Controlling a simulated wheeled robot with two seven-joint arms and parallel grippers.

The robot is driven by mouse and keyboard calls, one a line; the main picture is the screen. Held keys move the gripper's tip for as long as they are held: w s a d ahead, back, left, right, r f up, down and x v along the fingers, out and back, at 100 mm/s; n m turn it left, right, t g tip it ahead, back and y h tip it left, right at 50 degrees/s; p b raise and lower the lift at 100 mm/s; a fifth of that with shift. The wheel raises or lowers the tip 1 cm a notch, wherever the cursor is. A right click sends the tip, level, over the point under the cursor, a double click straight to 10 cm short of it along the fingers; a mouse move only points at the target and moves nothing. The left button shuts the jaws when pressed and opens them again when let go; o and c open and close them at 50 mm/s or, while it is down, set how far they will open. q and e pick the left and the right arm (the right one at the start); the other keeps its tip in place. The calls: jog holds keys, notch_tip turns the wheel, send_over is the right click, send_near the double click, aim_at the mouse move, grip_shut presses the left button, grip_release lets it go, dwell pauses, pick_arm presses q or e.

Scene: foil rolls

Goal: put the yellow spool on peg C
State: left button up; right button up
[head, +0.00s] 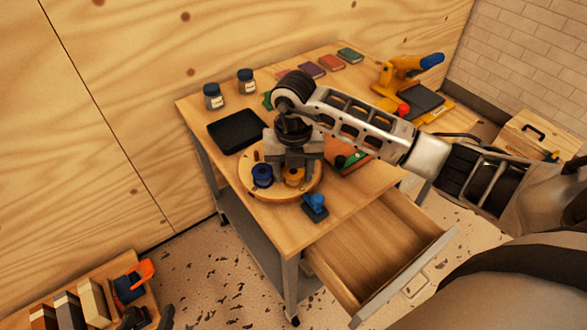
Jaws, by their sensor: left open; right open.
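The yellow spool (294,177) stands on a round wooden board (257,193) on the table. My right gripper (294,165) reaches down over it, open, with its fingers at the spool's top; I cannot tell whether they touch it. A blue spool (262,175) stands just left of the yellow one. The gripper hides the back of the board, and I cannot make out peg C or any peg letter. My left gripper (150,318) shows only in part as dark tips at the bottom left edge, away from the table.
A black pad (236,131) and two jars (213,97) (246,81) lie behind the board. A small blue-topped object (315,205) stands in front. An open drawer (375,255) juts out at the front. A yellow tool (400,72) stands at the back right.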

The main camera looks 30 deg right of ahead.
notch_tip(320, 180, up, 12)
jog(key=shift+r, duration=0.2)
dwell(0.7)
